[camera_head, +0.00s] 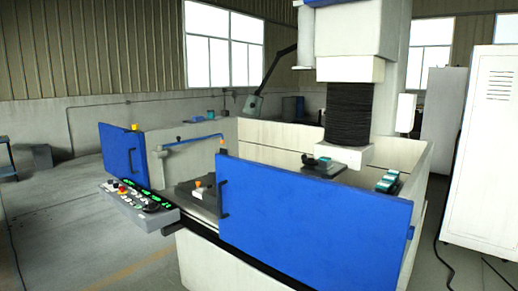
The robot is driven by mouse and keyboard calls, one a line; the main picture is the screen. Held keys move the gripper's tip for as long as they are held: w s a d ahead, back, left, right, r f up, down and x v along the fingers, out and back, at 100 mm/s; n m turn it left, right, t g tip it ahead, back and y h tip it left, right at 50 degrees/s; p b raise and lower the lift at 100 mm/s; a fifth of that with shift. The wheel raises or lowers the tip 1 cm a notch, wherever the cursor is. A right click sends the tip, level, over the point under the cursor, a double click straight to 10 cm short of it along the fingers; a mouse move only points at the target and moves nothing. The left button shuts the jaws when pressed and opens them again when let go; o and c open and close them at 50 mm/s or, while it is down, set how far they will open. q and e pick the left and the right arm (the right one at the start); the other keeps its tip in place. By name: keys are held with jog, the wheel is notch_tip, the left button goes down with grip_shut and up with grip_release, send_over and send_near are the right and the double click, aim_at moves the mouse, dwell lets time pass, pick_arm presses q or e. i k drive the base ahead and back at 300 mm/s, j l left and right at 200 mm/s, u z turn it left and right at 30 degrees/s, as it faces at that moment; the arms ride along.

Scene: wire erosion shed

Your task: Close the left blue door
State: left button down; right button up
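The left blue door (122,156) stands at the left of the machine, swung away from the front edge, with a dark handle on it. A wider blue door (310,226) covers the front right of the machine, with a black handle (223,198) near its left end. Between the two doors the front is open and the machine's inside shows. Neither of my grippers shows in the head view.
A control panel (141,204) with buttons juts out at the front left, below the left door. A white cabinet (483,165) stands at the right. A black cable lies on the floor there. The floor (60,235) at the left is mostly clear.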

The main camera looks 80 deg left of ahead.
aim_at(124, 155)
jog(key=u, duration=3.7)
jog(key=i+j+u, duration=0.25)
jog(key=i, duration=0.25)
jog(key=i+u, duration=0.2)
jog(key=i, duration=0.3)
